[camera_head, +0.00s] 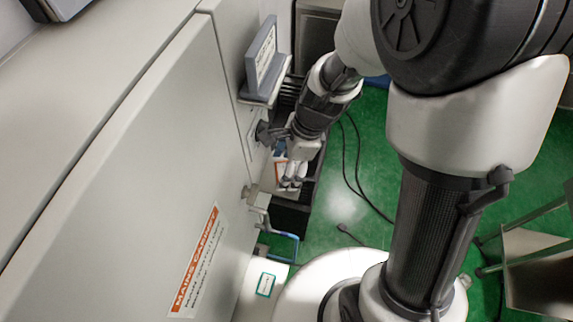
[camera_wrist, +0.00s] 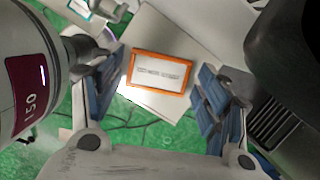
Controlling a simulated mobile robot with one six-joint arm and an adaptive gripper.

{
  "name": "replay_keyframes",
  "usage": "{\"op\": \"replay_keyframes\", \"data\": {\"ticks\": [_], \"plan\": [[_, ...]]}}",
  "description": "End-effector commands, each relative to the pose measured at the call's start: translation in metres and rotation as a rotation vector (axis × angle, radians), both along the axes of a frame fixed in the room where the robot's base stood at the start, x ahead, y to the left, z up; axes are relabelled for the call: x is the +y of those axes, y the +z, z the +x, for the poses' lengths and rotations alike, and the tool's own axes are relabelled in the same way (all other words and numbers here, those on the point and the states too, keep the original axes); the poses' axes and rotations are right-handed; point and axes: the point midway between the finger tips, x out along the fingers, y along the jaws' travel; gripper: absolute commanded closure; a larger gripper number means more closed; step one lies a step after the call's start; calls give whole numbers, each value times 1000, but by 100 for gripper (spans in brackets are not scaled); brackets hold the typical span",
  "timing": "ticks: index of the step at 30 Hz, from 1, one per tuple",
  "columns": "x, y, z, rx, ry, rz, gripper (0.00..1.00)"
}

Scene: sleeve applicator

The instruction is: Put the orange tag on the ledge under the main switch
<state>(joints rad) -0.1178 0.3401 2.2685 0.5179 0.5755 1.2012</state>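The orange tag (camera_wrist: 160,72), a white card in an orange frame with small print, lies on a pale flat plate (camera_wrist: 190,45) in the wrist view. In the head view the tag (camera_head: 280,172) shows partly, beside my gripper. The main switch (camera_head: 265,133), a dark knob, is on the cabinet side above the tag. A pale ledge (camera_head: 270,197) projects from the cabinet below the switch, partly hidden. My gripper (camera_head: 293,174) points down over the tag. In the wrist view its blue-padded fingers (camera_wrist: 158,92) are apart on either side of the tag, with gaps to it.
The large grey cabinet (camera_head: 130,180) fills the left. A grey sign on a small shelf (camera_head: 265,62) stands above the switch. A blue hose (camera_head: 290,238) is below. Cables (camera_head: 355,170) lie on the green floor (camera_head: 335,215), and a metal frame (camera_head: 535,260) stands at right.

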Motion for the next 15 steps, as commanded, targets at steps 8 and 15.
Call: {"op": "replay_keyframes", "data": {"ticks": [8,15], "plan": [[-1,-3,-1,3,-3,-3,22],[-1,6,0,2,-3,-3,22]]}}
